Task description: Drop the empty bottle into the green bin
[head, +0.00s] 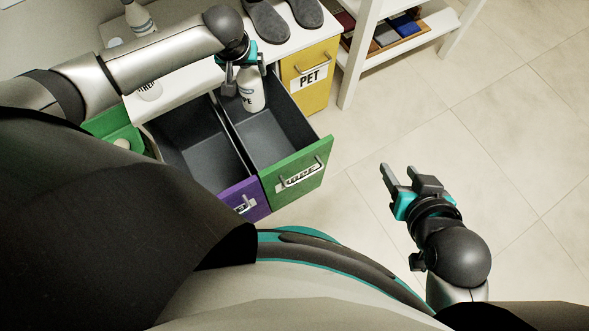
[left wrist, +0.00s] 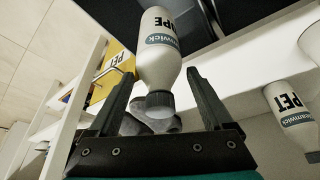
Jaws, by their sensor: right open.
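A white bottle (head: 252,92) with a label ending in "PE" is at the back end of the open green-fronted bin (head: 318,163). My left gripper (head: 245,76) is directly above the bottle, over that bin. In the left wrist view the bottle (left wrist: 157,55) has its dark cap toward the gripper. The cap lies between the spread fingers of my left gripper (left wrist: 158,78), with a visible gap on each side. I cannot tell whether the bottle touches the bin floor. My right gripper (head: 399,172) is open and empty over the floor at the right.
An open purple-fronted bin (head: 255,200) stands left of the green one. A yellow PET drawer (head: 312,88) is shut behind. Slippers (head: 270,20) and another bottle (head: 138,16) are on the white top. A white shelf (head: 358,50) stands at the back; the floor right is clear.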

